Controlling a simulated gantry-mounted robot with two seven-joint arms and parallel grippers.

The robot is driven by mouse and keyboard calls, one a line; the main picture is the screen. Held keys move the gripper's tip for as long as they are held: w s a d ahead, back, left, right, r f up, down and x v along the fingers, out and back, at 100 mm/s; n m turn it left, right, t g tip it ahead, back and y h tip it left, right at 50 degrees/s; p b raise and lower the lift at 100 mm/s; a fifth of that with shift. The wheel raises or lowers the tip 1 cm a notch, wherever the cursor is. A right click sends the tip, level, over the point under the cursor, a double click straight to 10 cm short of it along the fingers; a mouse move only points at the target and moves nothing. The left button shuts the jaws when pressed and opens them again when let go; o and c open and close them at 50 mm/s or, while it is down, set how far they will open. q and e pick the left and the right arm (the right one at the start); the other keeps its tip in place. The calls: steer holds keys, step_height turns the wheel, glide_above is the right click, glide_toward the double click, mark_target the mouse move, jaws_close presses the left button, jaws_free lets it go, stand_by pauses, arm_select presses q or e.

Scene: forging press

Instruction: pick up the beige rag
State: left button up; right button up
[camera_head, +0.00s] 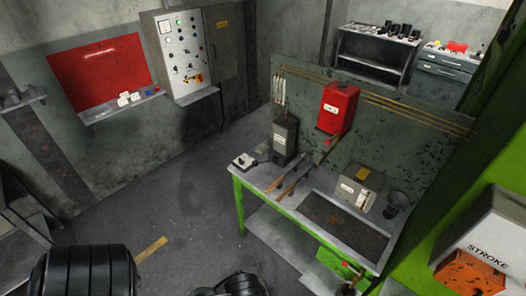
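I cannot make out a beige rag anywhere in the head view. The green-framed workbench (270,235) stands right of the middle, with tools and boxes on its top. Dark rounded parts, probably of my own arms, show at the bottom left and bottom middle edge. No gripper fingers show for either arm.
On the bench are a dark grey box (284,138), a grey-beige box (357,190), long tongs (293,177) and a dark recessed plate (345,226). A red box (338,107) is on the panel behind. A STROKE unit (490,245) stands right. Floor left of the bench is mostly clear.

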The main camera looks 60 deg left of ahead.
arm_select(q)
steer(key=o, duration=1.8)
steer(key=shift+o, duration=0.2)
